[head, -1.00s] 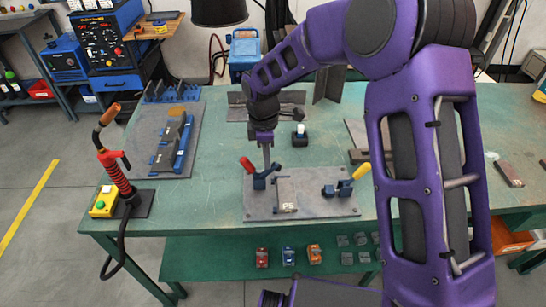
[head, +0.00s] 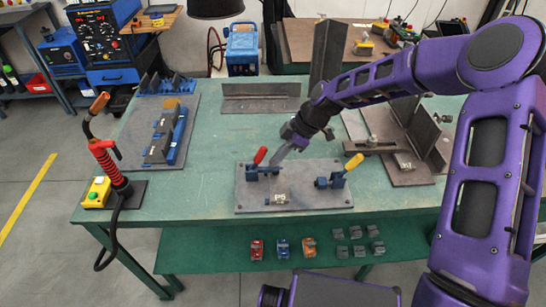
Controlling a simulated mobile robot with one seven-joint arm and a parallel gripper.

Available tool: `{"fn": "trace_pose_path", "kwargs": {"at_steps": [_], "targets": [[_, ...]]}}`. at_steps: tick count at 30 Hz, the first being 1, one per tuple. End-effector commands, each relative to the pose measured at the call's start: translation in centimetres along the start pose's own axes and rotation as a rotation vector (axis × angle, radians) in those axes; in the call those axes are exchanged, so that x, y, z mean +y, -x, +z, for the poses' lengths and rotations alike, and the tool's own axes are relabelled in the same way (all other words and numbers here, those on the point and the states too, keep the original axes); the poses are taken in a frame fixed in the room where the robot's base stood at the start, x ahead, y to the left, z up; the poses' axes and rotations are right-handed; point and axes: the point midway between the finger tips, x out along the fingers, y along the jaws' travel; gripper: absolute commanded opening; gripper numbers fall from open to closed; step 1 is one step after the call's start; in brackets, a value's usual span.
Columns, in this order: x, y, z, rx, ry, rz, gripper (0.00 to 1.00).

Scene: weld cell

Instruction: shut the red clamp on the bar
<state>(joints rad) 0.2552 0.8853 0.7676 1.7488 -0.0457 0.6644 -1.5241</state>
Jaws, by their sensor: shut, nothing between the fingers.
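The red clamp has a blue base (head: 256,174) and a red handle (head: 261,155). It stands at the left of a grey plate (head: 300,201) marked P5, near the table's front edge. Its handle points up, leaning slightly right. My gripper (head: 277,157) is shut and empty, its tip just right of the red handle; I cannot tell whether they touch. A second clamp with a yellow handle (head: 354,161) and blue base (head: 331,182) stands at the plate's right. I cannot make out a separate bar under the red clamp.
A plate with blue fixtures (head: 182,140) lies at the left, beside a red torch (head: 112,165) on a stand. An angle piece (head: 260,104) lies at the back. A plate marked P7 (head: 408,176) with upright steel is at the right. The table's left-middle is clear.

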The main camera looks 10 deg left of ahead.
Motion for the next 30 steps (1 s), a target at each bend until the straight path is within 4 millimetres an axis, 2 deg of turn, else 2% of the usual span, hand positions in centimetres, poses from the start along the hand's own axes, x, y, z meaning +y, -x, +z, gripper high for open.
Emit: {"fn": "trace_pose_path", "kwargs": {"at_steps": [14,30], "targets": [[-0.01,-0.52,0.9,-0.003,0.0,-0.001,0.0],[-0.03,-0.25,0.65,-0.005,-0.002,-0.002,0.0]]}}
